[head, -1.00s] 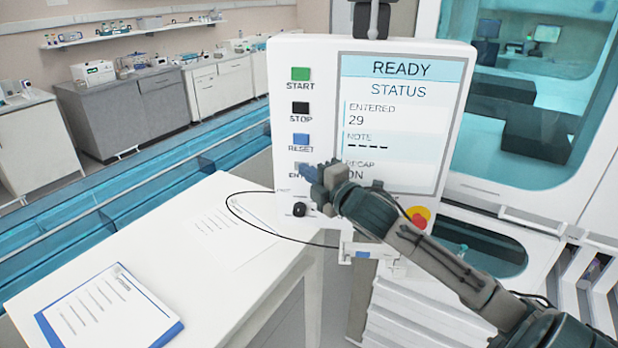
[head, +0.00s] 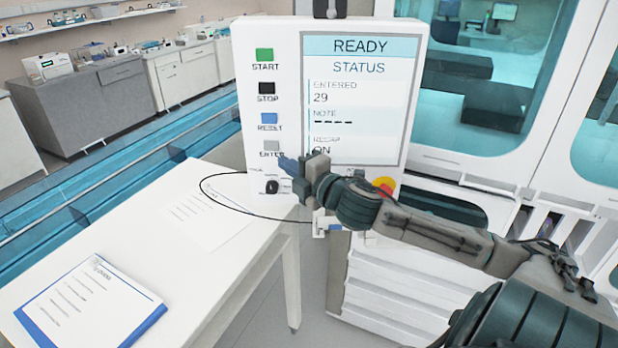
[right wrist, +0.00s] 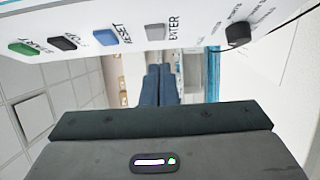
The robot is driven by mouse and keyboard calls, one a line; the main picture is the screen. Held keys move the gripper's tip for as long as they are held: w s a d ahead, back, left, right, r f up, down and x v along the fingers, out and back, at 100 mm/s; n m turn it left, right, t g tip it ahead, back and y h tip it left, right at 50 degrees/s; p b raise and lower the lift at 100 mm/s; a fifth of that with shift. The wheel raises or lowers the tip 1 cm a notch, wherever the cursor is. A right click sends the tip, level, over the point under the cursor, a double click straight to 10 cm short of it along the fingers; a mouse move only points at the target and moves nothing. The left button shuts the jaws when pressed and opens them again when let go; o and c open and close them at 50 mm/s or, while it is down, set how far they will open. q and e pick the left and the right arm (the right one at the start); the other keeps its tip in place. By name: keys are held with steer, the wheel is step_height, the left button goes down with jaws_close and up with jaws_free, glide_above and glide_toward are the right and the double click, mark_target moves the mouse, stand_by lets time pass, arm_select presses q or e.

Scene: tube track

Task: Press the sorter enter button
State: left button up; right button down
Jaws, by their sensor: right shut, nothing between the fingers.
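The white control panel (head: 240,100) stands upright in the middle of the head view. Its enter button (head: 271,146) is grey and sits below the blue reset button (head: 269,118); the enter button also shows in the right wrist view (right wrist: 155,32). My right gripper (head: 286,164) is shut and empty, its blue fingertips just below and right of the enter button in the head view. In the right wrist view its fingers (right wrist: 158,75) point toward the panel near the enter button. I cannot tell whether they touch the panel. My left gripper is not in view.
A black knob (head: 272,187) sits below the enter button, with a black cable looping over the white table (head: 140,210). The panel screen (head: 358,95) reads READY and ENTERED 29. A red and yellow emergency stop (head: 385,187) is partly behind my right arm. A clipboard (head: 92,305) lies on the table.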

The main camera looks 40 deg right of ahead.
steer(key=s+p, duration=0.5)
steer(key=s, duration=0.2)
steer(key=shift+a+r+p, duration=0.25)
steer(key=shift+a+p, duration=0.05)
steer(key=shift+p, duration=0.05)
stand_by(0.9)
